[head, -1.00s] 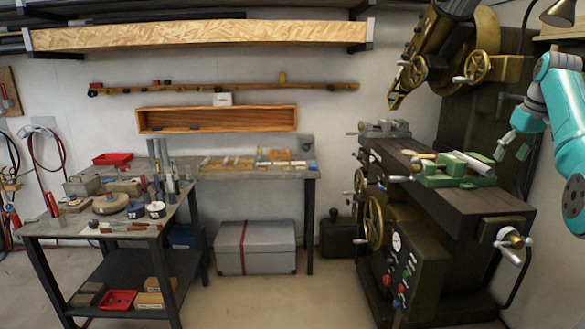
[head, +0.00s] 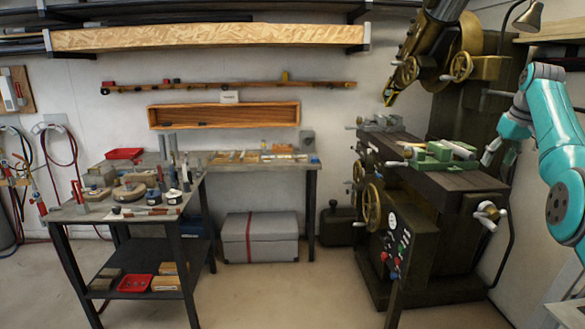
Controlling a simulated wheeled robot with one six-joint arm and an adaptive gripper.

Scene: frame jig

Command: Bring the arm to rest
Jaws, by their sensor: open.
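My gripper (head: 500,153) shows in the head view at the right, at the end of my teal arm. It is small in the picture, and its fingers look open and empty. It hangs beside the right end of the green jig (head: 433,155) on the milling machine's table. It appears apart from the jig, though the depth between them is hard to judge. Light bar pieces lie on the jig.
The milling machine (head: 447,180) stands at the right, with a grey vise (head: 380,122) on its table. A workbench (head: 75,214) with tools and a red tray (head: 124,153) is at the left. A grey chest (head: 260,238) sits on the floor. The middle floor is clear.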

